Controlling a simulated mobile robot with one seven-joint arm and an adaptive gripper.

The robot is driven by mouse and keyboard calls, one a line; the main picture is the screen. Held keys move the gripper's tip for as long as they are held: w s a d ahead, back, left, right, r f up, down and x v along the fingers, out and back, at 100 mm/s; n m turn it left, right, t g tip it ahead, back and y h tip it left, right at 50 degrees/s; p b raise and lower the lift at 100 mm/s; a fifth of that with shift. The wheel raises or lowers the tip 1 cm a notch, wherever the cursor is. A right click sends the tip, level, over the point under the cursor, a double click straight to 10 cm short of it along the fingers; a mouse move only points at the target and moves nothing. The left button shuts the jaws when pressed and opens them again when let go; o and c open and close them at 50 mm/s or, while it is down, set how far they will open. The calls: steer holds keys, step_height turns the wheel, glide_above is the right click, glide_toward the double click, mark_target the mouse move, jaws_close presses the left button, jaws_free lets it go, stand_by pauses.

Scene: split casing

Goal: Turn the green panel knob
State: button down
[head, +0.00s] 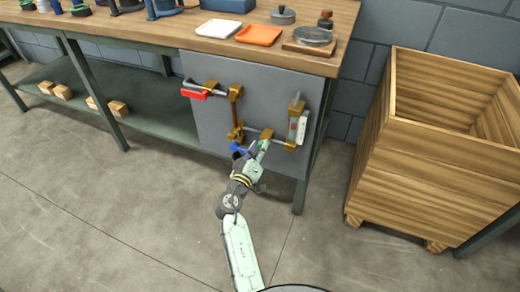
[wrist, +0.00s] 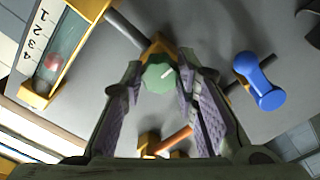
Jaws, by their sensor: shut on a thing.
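The green knob (wrist: 158,78) shows in the wrist view, an angular knob with a pale line on its face, in front of a brass fitting on the grey panel (head: 215,118). My gripper (wrist: 162,84) has its two purple-padded fingers on either side of the knob, shut on it. In the head view my gripper (head: 258,150) reaches the lower middle of the panel, and hides most of the knob there.
A blue handle (wrist: 260,82) is close to the right finger in the wrist view. A gauge (head: 298,124) and a red-handled lever (head: 194,94) are also on the panel. A wooden crate (head: 420,160) stands right of the bench. The floor in front is clear.

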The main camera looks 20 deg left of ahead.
stand_by(0.3)
steer(key=c, duration=1.2)
jaws_free()
steer(key=shift+c, duration=0.2)
steer(key=s, duration=1.2)
steer(key=shift+a, duration=0.2)
steer(key=shift+r, duration=0.1)
